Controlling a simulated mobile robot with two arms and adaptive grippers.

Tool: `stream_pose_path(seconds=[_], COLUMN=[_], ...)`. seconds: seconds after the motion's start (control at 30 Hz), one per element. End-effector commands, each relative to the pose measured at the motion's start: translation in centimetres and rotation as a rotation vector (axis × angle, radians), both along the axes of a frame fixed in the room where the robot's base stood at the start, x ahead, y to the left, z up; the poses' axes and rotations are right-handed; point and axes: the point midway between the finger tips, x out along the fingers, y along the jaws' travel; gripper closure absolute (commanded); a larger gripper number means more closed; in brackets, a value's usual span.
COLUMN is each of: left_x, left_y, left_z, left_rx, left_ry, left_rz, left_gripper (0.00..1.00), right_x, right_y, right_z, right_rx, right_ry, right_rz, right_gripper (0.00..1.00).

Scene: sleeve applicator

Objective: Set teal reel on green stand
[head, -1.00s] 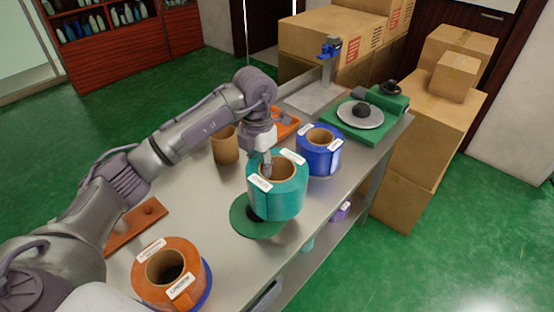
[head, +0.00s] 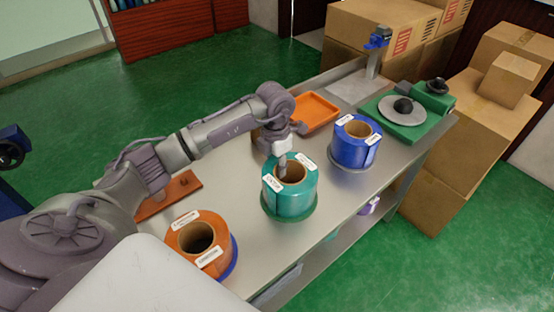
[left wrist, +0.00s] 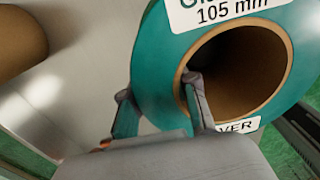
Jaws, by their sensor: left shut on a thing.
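The teal reel (head: 303,203), with white labels and a brown cardboard core, is upright over the green stand (head: 292,218). Only a rim of the stand shows below the reel; I cannot tell whether they touch. My right gripper is not in view.
An orange reel (head: 186,240) stands front left, and a blue reel (head: 349,153) behind right. An orange tray (head: 316,110) and a green device with a grey disc (head: 402,110) are farther back. Cardboard boxes (head: 435,150) stand beyond the table's right edge.

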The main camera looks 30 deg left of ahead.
Motion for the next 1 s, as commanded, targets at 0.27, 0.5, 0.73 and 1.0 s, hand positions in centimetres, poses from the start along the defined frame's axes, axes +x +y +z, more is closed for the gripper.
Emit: stream_pose_path(seconds=[0.27,0.5,0.73,1.0], left_x=[0.0,0.0,0.0,0.2], left_y=[0.0,0.0,0.0,0.2], left_z=[-0.2,-0.1,0.2,4.5], left_rx=[0.000,0.000,0.000,0.001], left_ry=[0.000,0.000,-0.001,-0.008], left_rz=[0.000,0.000,0.000,0.000], left_gripper=[0.66,0.46,0.46,0.46], right_x=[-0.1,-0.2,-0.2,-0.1], right_y=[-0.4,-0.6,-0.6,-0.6], right_z=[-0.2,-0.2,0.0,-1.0], right_rx=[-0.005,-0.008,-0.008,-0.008], right_ry=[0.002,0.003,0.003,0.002], right_rz=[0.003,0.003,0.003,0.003], right_gripper=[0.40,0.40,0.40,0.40])
